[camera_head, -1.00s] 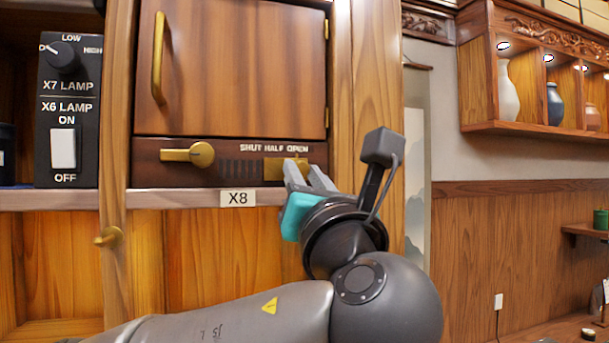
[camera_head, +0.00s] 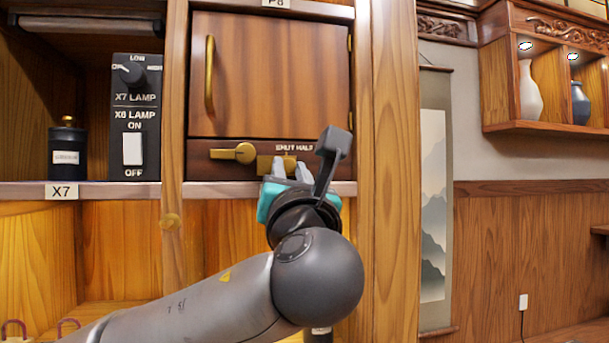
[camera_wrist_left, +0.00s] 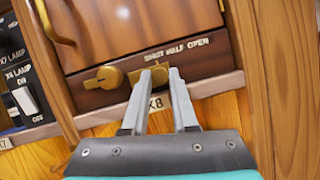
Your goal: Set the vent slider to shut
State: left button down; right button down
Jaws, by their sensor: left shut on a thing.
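The brass vent slider (camera_head: 265,166) sits in the dark wooden strip (camera_head: 200,165) below the cabinet door. In the left wrist view the slider (camera_wrist_left: 134,76) stands at the left end of its track, by the word SHUT, close to the brass turn knob (camera_wrist_left: 104,78). Dark slats show to its right, below HALF and OPEN. My left gripper (camera_head: 286,168) is shut on the slider's grip, and its grey fingers (camera_wrist_left: 160,76) hide most of that grip. In the head view my wrist covers the right part of the strip. My right gripper is out of view.
The wooden door (camera_head: 270,75) with a brass handle (camera_head: 209,75) is above the strip. A black lamp panel (camera_head: 135,115) and a dark canister (camera_head: 67,155) stand to the left. A wooden post (camera_head: 392,200) is close on the right.

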pick_arm(q)
jog(key=shift+a, duration=0.15)
jog(key=c, duration=1.1)
grip_release()
jog(key=o, duration=0.4)
jog(key=shift+a, duration=0.15)
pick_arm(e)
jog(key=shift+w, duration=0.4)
pick_arm(q)
jog(key=shift+b+v, duration=3.45)
jog(key=shift+v, duration=4.2)
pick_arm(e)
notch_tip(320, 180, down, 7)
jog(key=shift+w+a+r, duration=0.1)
